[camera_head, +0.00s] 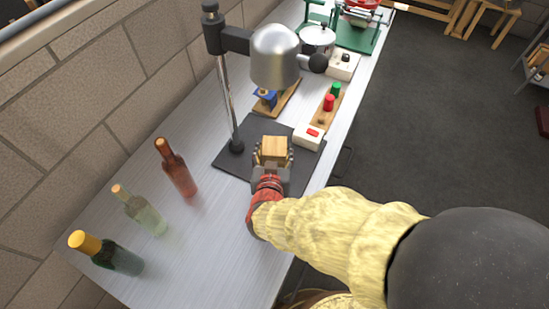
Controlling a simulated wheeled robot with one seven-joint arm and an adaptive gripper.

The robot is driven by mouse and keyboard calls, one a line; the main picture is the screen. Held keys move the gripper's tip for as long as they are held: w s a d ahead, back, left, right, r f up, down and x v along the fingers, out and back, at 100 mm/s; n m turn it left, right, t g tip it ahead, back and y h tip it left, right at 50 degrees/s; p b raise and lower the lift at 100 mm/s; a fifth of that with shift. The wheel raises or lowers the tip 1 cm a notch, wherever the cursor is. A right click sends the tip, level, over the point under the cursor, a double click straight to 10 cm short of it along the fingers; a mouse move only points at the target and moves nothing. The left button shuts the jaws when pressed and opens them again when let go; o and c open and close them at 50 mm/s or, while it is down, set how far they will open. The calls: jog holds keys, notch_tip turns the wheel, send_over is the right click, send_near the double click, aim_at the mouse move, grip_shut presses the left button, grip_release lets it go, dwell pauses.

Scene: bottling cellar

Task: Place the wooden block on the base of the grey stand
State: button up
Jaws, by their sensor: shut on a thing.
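The wooden block (274,147) is a light-coloured piece between the fingers of my gripper (273,158). My gripper is shut on it, over the dark base (229,161) of the grey stand. I cannot tell from this view whether the block touches the base or is a little above it. The stand has an upright metal post (228,100) at the base's left side and a silver dome-shaped head (275,56) above and behind the block.
Several bottles stand on the table (205,240) at left, including a brown one (176,168). A white box with a red switch (308,137) sits at the base's right edge. Behind are a board with red and green knobs (329,103) and a blue item (265,98).

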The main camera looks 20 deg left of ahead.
jog(key=shift+w+f+b, duration=0.15)
jog(key=shift+f+b, duration=0.4)
jog(key=shift+f, duration=0.4)
jog(key=shift+w+f+b, duration=0.15)
jog(key=shift+f+b, duration=0.4)
jog(key=shift+f, duration=0.35)
jog(key=shift+f, duration=0.15)
jog(key=o, duration=1.3)
jog(key=shift+s+r, duration=0.15)
jog(key=shift+r, duration=0.15)
jog(key=p+v, duration=0.4)
jog(key=v, duration=0.6)
jog(key=shift+s+r+p, duration=0.15)
jog(key=shift+s+p, duration=0.05)
jog(key=shift+p, duration=0.2)
jog(key=shift+s+d+r, duration=0.15)
jog(key=shift+s+d, duration=0.05)
jog(key=shift+s, duration=0.4)
